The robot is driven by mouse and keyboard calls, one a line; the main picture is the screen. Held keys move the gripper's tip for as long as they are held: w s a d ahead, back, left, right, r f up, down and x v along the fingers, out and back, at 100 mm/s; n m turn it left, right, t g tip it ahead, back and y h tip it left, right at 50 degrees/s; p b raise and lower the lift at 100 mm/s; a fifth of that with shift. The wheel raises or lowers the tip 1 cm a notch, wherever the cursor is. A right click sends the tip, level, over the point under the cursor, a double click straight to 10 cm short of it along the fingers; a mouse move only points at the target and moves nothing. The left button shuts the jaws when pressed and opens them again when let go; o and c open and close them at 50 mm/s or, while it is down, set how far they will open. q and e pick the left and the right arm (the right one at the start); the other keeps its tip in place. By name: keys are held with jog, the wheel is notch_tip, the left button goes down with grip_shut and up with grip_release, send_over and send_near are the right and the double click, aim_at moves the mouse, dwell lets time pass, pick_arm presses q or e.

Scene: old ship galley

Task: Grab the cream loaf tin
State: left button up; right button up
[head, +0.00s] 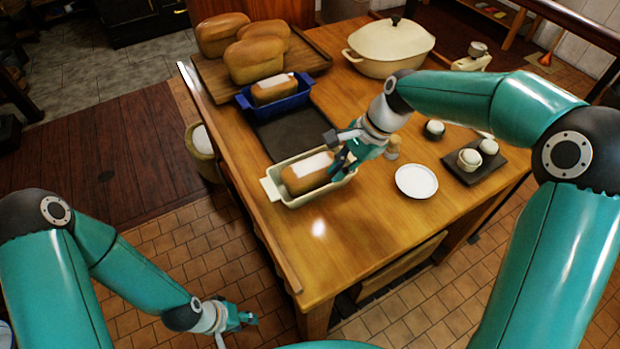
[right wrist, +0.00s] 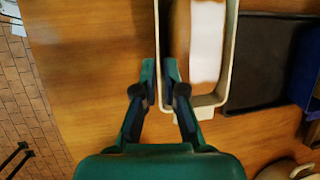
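The cream loaf tin (head: 285,199) stands on the wooden table with a brown loaf (head: 300,178) in it, pale on top. It also shows in the right wrist view (right wrist: 234,40), cut off at the top. My left gripper (head: 242,320) is low over the tiled floor, away from the table, and looks empty.
Behind the tin are a dark tray (head: 290,135) and a blue tin (head: 290,103) with a loaf. Several loaves lie on a board (head: 312,58). A cream pot (head: 390,48) stands at the back. A white plate (head: 416,181) is close to the right. The table's front is clear.

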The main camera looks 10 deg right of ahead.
jog(key=p+x, duration=0.1)
jog(key=x, duration=0.3)
jog(key=shift+f, duration=0.25)
grip_shut()
jog(key=shift+r, duration=0.15)
